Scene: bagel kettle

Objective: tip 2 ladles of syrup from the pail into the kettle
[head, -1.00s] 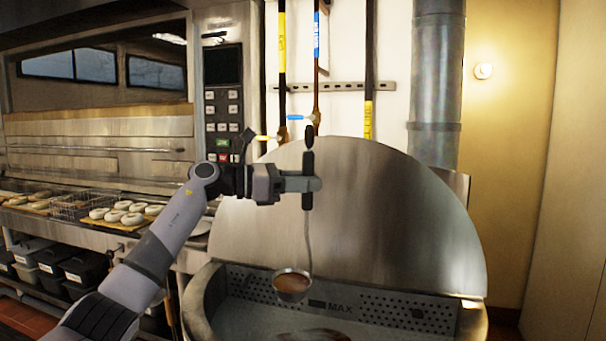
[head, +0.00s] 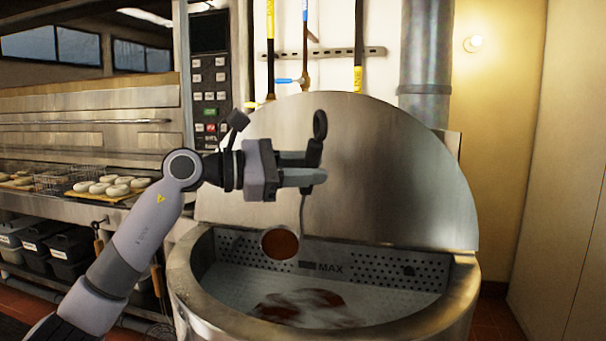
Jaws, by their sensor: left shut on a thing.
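My left gripper (head: 305,168) is shut on the dark handle of the ladle (head: 280,243). The ladle hangs over the kettle, its bowl tilted so that brown syrup (head: 281,244) shows in it. The kettle (head: 390,330) is a large round steel vessel with its lid (head: 390,175) raised behind. Inside is pale liquid with a reddish-brown patch (head: 305,303) below the ladle. I cannot see a stream falling from the bowl. The pail is not visible. My right gripper is not in view.
Bagels (head: 103,186) lie on a board beside a wire basket (head: 55,180) at the left counter. Dark bins (head: 70,245) stand below it. A control panel (head: 210,90) is behind my left arm. A metal duct (head: 425,60) rises behind the lid.

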